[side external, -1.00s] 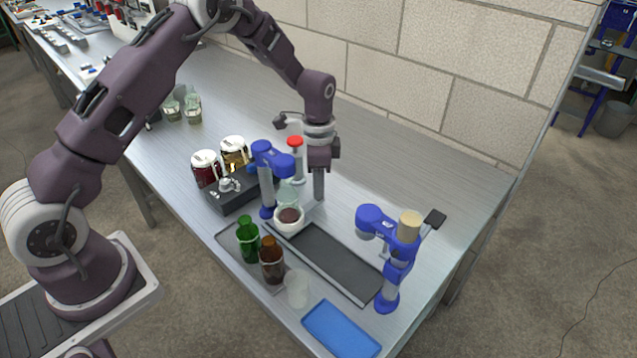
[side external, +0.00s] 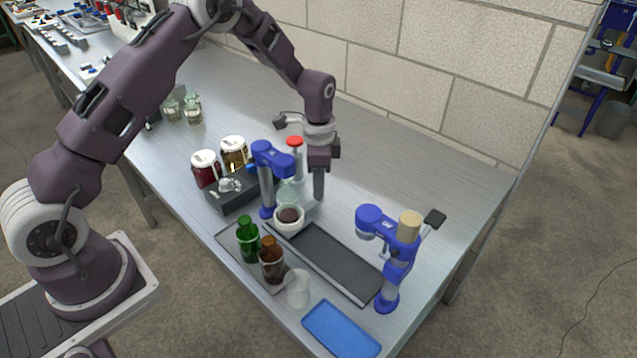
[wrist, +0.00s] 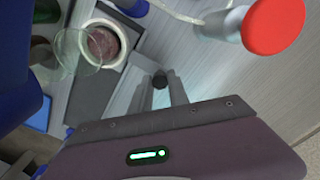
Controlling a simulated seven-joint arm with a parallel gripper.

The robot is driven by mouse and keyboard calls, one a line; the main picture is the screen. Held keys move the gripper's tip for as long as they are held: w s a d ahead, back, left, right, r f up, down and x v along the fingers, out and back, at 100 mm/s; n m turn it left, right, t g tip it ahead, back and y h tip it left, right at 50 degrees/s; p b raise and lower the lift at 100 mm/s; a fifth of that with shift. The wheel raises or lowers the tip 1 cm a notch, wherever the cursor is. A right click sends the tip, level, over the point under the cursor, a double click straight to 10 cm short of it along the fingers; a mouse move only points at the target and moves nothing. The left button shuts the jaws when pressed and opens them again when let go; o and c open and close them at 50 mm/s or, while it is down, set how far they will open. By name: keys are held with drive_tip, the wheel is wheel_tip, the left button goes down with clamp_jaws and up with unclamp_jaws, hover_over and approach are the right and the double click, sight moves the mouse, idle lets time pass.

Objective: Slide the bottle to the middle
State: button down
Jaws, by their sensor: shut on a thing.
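A clear glass bottle (side external: 287,192) stands on a round white holder (side external: 289,224) with a dark reddish-brown middle, at the far left end of a dark track (side external: 335,262). In the wrist view the bottle (wrist: 78,52) looks like a clear cone beside the white ring of the holder (wrist: 121,38). My gripper (side external: 319,198) points down just behind the holder. In the wrist view my gripper's fingers (wrist: 160,92) are close around a small dark knob (wrist: 160,79) on a pale bar that runs toward the holder. The bottle's base is partly hidden.
A blue post with a head (side external: 270,155) stands over the bottle; another blue post (side external: 398,265) stands at the track's right end. Green (side external: 248,242) and brown (side external: 271,262) bottles stand in front. The track's middle is clear.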

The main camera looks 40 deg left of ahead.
idle(0.4)
drive_tip(key=d, duration=1)
drive_tip(key=shift+r, duration=0.1)
drive_tip(key=c, duration=1.3)
unclamp_jaws()
drive_tip(key=shift+o, duration=0.2)
